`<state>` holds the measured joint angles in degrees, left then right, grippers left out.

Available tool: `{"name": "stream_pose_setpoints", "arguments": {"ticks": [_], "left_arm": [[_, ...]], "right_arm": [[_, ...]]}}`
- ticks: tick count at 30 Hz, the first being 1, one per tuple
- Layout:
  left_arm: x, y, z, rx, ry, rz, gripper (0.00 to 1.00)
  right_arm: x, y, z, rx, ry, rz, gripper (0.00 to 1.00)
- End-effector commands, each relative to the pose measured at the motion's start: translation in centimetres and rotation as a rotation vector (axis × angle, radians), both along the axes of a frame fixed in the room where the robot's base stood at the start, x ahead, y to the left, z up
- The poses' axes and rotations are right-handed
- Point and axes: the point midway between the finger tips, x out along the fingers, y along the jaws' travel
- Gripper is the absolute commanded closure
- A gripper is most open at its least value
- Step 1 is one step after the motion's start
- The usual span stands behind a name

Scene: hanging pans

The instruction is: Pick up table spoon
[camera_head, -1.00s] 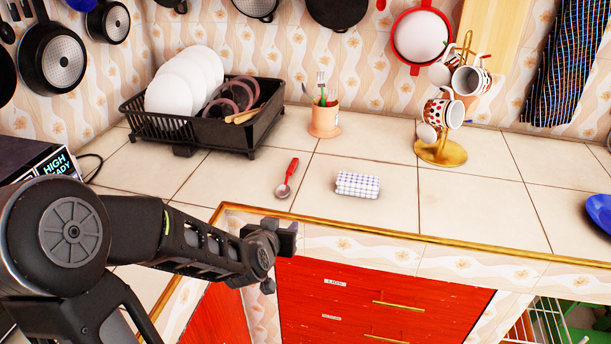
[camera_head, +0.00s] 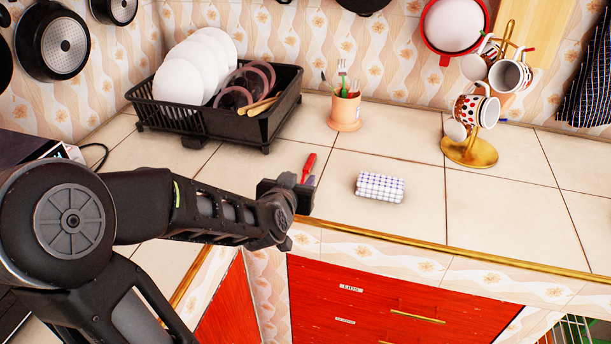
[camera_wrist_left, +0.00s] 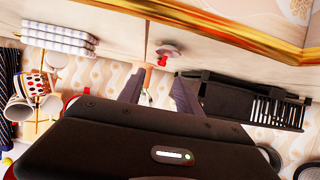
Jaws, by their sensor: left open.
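The table spoon (camera_head: 309,164) lies on the tiled counter, with its red handle showing in the head view. Its bowl is mostly hidden behind my left gripper (camera_head: 300,190). My right gripper is not in view.
A folded checked cloth (camera_head: 380,187) lies to the right of the spoon. Behind stand a black dish rack (camera_head: 200,125) with plates, an orange utensil cup (camera_head: 344,112) and a gold mug stand (camera_head: 469,152). The counter at front right is clear.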

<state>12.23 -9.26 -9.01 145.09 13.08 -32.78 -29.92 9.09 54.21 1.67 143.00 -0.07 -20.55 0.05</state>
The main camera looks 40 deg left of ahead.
Motion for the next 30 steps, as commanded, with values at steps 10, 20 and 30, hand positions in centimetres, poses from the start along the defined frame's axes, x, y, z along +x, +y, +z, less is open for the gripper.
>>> {"name": "stream_pose_setpoints", "arguments": {"ticks": [10,20,30], "left_arm": [[2.2,0.9,-1.1,0.000,0.001,0.000,0.59],[2.3,1.0,-1.1,0.000,0.001,0.000,0.59],[5.7,2.6,-2.9,0.001,0.003,-0.001,0.59]], "right_arm": [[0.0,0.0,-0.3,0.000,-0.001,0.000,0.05],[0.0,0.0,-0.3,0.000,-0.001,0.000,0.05],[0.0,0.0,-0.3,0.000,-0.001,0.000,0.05]]}}
